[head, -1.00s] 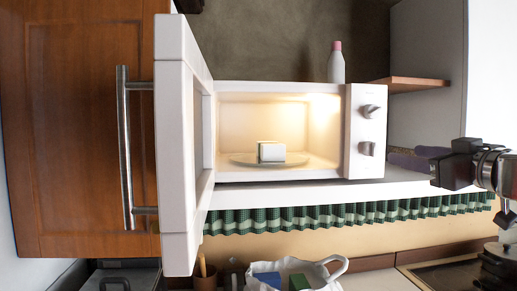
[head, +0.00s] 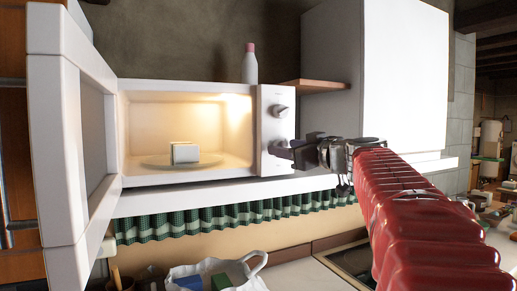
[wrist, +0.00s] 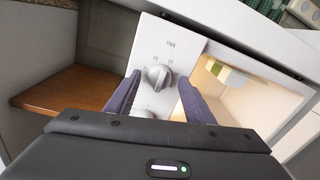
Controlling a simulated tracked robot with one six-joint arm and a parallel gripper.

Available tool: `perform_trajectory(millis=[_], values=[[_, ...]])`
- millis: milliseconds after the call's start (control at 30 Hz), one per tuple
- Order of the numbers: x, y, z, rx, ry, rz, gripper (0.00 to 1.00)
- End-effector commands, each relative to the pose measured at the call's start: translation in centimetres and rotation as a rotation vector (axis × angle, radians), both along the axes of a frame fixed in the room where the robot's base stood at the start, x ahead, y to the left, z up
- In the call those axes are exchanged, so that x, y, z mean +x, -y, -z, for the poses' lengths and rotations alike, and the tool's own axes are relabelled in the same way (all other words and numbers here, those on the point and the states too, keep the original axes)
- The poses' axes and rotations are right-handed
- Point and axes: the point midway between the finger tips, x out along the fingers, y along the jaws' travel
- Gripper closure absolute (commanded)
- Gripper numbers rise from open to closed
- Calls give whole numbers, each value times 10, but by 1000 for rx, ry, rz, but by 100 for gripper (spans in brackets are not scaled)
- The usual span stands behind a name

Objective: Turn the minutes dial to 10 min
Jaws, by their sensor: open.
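The microwave's control panel (head: 276,115) carries two dials. The upper dial (head: 280,111) shows clearly in the head view, where my gripper (head: 284,149) covers the lower one. In the wrist view, which is turned upside down, the lower dial (wrist: 157,76) is a round grey knob with a raised grip bar and small markings around it, too small to read surely. My gripper (wrist: 157,92) is open, one finger on each side in the picture, in front of the panel. I cannot tell whether the fingers touch the dial. The upper dial also shows partly in the wrist view (wrist: 145,113).
The microwave door (head: 55,130) stands wide open at left. A white and green block (head: 185,153) sits on the turntable inside the lit cavity. A white bottle (head: 250,65) stands on top. A wooden shelf (head: 318,86) juts out right of the panel.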

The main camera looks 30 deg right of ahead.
Motion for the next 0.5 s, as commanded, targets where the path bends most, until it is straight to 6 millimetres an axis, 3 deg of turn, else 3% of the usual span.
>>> perform_trajectory(millis=[233,500], values=[[0,0,0,0,0,1,52],[0,1,0,0,0,1,71]])
